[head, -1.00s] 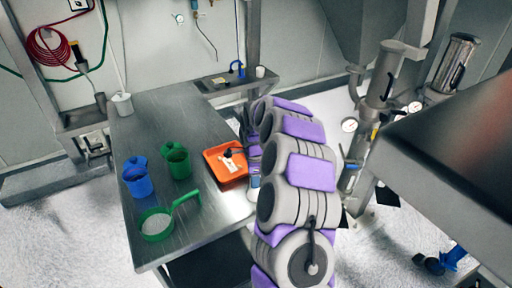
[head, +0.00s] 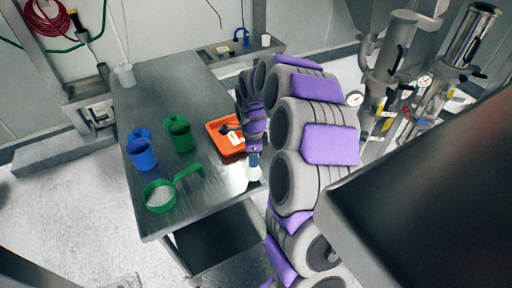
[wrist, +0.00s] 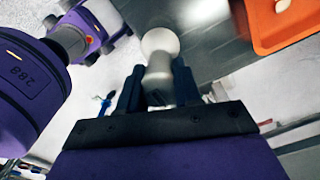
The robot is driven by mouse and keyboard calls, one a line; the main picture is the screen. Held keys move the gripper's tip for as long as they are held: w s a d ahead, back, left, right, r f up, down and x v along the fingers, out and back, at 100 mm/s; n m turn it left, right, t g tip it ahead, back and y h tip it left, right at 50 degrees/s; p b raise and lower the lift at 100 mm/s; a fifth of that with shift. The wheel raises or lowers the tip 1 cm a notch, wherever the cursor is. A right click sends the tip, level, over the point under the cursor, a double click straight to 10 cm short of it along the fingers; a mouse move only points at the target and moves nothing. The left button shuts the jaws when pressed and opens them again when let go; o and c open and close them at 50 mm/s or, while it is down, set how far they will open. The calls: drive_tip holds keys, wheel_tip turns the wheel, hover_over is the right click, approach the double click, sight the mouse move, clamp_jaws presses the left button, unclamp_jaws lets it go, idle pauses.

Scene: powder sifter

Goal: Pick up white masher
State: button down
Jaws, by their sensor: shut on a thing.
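The white masher (wrist: 160,60) is between the dark fingers of my gripper (wrist: 158,88) in the wrist view. The fingers are shut on its narrower part, and its rounded white end points away from the gripper. In the head view the masher (head: 253,173) shows as a small white shape below my gripper (head: 254,155), at the right edge of the metal table. My arm covers part of the area to its right. I cannot tell from the frames whether the masher touches the table.
The metal table (head: 215,190) holds an orange tray (head: 213,130) with small items, a blue cup (head: 142,157), a green cup (head: 180,140) and a green-handled sifter (head: 160,196) with white powder. Machinery (head: 390,55) stands at the right. A dark metal surface (head: 420,210) fills the lower right.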

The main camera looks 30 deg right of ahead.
drive_tip(key=s+a+r+p, duration=0.1)
drive_tip(key=s+a, duration=0.6)
drive_tip(key=shift+s, duration=0.35)
drive_tip(key=shift+d, duration=0.1)
drive_tip(key=shift+w+r, duration=0.1)
